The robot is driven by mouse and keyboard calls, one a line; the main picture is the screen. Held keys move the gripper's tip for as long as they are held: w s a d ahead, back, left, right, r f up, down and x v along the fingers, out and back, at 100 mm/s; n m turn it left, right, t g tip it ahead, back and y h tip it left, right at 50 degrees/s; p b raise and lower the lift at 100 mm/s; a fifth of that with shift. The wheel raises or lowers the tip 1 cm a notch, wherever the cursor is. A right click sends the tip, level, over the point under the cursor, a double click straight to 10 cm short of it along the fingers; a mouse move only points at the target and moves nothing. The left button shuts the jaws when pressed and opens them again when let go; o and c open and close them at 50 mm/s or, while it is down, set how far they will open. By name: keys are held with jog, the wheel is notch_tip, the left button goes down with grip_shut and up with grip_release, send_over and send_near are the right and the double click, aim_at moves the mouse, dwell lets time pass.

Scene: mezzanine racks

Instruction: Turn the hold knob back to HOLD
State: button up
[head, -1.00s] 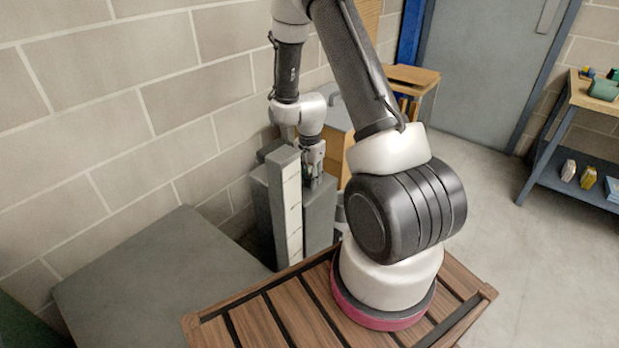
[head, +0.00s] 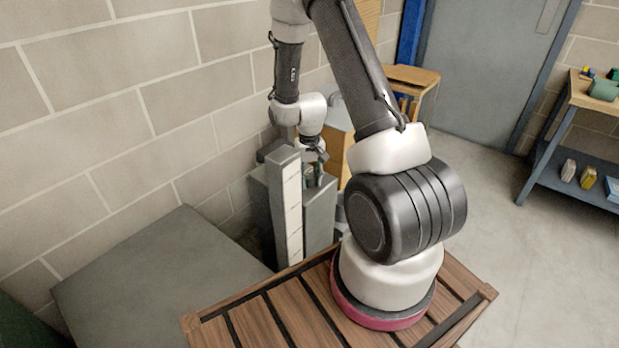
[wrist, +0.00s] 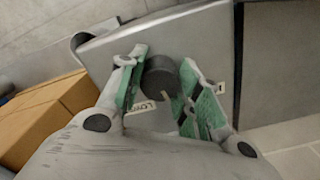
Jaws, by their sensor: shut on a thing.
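The hold knob (wrist: 160,76) is a dark round knob on a grey panel (wrist: 108,50) in the wrist view. My gripper (wrist: 163,88) has its green-padded fingers on either side of the knob and is shut on it. White labels with dark lettering show beside the knob, partly covered by the fingers and too small to read fully. In the head view my gripper (head: 313,172) is at the grey cabinet (head: 320,212) by the wall, and the knob is hidden there.
A cardboard box (wrist: 45,115) is left of the panel in the wrist view. A tall grey post with a pale scale strip (head: 292,205) stands close in front of my gripper in the head view. A shelf (head: 575,130) is at the right, with open floor before it.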

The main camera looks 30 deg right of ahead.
aim_at(309, 176)
jog(key=n, duration=0.6)
jog(key=shift+n, duration=0.3)
dwell(0.4)
jog(key=o, duration=1.1)
jog(key=shift+c, duration=0.2)
notch_tip(309, 176, up, 12)
